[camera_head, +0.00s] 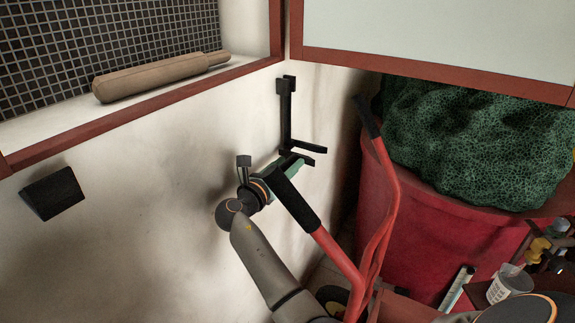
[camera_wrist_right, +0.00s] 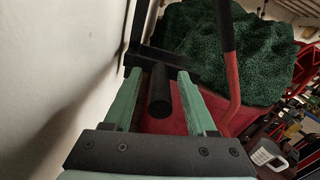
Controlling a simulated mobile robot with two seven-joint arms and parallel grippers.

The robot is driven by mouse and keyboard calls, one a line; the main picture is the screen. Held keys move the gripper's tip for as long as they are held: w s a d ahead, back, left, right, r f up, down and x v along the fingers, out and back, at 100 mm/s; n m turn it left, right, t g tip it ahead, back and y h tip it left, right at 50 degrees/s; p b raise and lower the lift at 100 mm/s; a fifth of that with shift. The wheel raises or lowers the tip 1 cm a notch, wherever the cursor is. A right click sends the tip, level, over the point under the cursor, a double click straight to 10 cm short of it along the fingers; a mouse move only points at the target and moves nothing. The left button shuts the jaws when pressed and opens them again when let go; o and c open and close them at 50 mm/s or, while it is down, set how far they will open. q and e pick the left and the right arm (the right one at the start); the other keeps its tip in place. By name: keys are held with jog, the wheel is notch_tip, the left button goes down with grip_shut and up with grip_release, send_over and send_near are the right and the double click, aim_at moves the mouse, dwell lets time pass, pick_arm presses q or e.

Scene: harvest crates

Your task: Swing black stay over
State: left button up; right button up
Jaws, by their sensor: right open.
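The black stay (camera_head: 286,112) is a slim upright bar on the pale wall below the window-frame corner, with a short foot turning right at its lower end. It also shows in the right wrist view (camera_wrist_right: 141,30), ahead of the fingers. My right gripper (camera_head: 299,161) is at the stay's lower end, its green fingers partly hidden. In the right wrist view its two fingers (camera_wrist_right: 159,72) are spread apart, close to the foot. A dark rounded bar shows between them; I cannot tell whether it touches them. My left gripper is not in view.
A red hand-truck handle with a black grip (camera_head: 296,200) stands right in front of my right gripper. Behind it is a red bin (camera_head: 428,235) under a green net heap (camera_head: 470,140). A wooden roller (camera_head: 155,77) lies on the sill. A dark block (camera_head: 53,193) is on the wall.

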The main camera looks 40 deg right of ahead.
jog(key=shift+c, duration=0.4)
grip_shut()
dwell(0.9)
